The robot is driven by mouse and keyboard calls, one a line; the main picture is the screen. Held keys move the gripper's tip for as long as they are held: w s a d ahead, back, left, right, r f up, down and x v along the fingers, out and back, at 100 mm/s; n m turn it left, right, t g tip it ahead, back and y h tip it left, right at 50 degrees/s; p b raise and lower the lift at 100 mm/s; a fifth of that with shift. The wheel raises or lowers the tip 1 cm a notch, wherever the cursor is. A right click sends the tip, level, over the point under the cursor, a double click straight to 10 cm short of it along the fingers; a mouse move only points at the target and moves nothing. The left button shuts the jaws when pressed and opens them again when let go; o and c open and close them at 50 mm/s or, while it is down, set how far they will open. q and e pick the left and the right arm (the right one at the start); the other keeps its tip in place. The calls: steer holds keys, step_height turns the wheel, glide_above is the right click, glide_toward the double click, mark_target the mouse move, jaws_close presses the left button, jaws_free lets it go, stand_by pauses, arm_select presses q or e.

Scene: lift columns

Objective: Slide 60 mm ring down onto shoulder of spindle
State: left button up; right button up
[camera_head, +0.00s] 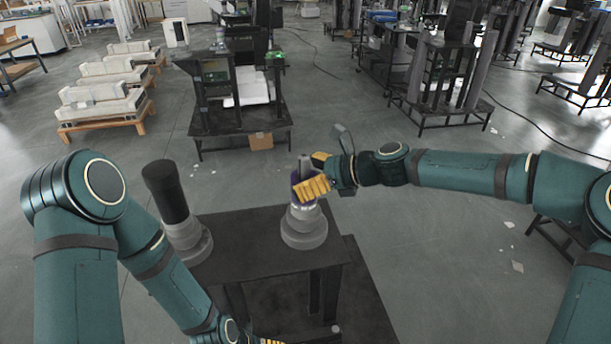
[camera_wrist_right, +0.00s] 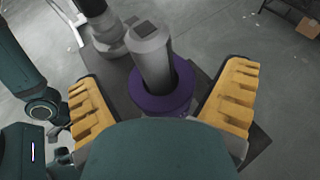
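A grey stepped spindle (camera_head: 304,232) stands upright on a dark table. A purple ring (camera_wrist_right: 160,98) is around its shaft; it also shows in the head view (camera_head: 296,181), partly behind a yellow finger. I cannot tell whether the ring's underside touches the shoulder. My right gripper (camera_head: 316,173) reaches in from the right with its yellow fingers on either side of the ring. In the right wrist view the fingers are apart, with gaps between them and the ring. Of my left gripper, only a yellow edge (camera_head: 271,341) shows at the bottom.
A black cylinder on a grey stepped base (camera_head: 176,212) stands on the left of the dark table (camera_head: 245,240). Beyond the table is open floor. A black workstation (camera_head: 240,95) and pallets with pale blocks (camera_head: 105,105) stand farther back.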

steer(key=shift+d, duration=0.15)
steer(key=v, duration=1.1)
steer(key=shift+d+r, duration=0.2)
steer(key=shift+d, duration=0.1)
steer(key=shift+s, duration=0.15)
